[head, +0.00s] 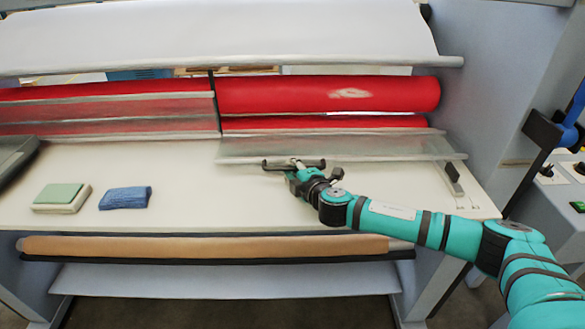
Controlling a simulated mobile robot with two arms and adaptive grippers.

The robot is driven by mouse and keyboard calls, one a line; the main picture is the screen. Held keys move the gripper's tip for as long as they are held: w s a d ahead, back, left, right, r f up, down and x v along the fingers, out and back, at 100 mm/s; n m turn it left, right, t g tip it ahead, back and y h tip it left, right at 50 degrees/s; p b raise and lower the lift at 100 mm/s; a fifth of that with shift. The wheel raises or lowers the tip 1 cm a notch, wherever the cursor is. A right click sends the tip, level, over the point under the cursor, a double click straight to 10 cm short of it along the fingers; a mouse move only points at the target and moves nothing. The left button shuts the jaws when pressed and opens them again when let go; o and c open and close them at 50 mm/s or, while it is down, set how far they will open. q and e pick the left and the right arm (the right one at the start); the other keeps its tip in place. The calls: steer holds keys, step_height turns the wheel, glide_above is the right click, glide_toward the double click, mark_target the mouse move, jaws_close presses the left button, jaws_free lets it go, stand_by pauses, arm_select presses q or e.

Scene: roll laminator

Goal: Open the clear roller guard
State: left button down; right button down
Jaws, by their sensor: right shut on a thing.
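The clear roller guard has two see-through panels. The right panel (385,147) tilts out over the white table, with its front edge bar low and its back edge below the red roller (330,93). The left panel (110,110) stands in front of the red roller on the left side. My right gripper (293,164) is at the left part of the right panel's front bar and is shut on it. The fingers hide a little of the bar. My left gripper is not in view.
The white table (210,200) is clear in the middle. A green and cream pad stack (62,197) and a blue cloth (125,197) lie at left. A dark tray (15,155) is at the left edge. A brown roll (200,247) hangs below the table front.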

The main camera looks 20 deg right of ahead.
steer(key=r+p, duration=0.3)
steer(key=r, duration=0.1)
steer(key=shift+w+d+r+p, duration=0.1)
steer(key=shift+w+p, duration=0.25)
steer(key=shift+w, duration=0.05)
steer(key=c, duration=1.7)
jaws_free()
steer(key=shift+o, duration=0.5)
steer(key=shift+s, duration=0.1)
steer(key=v, duration=1.2)
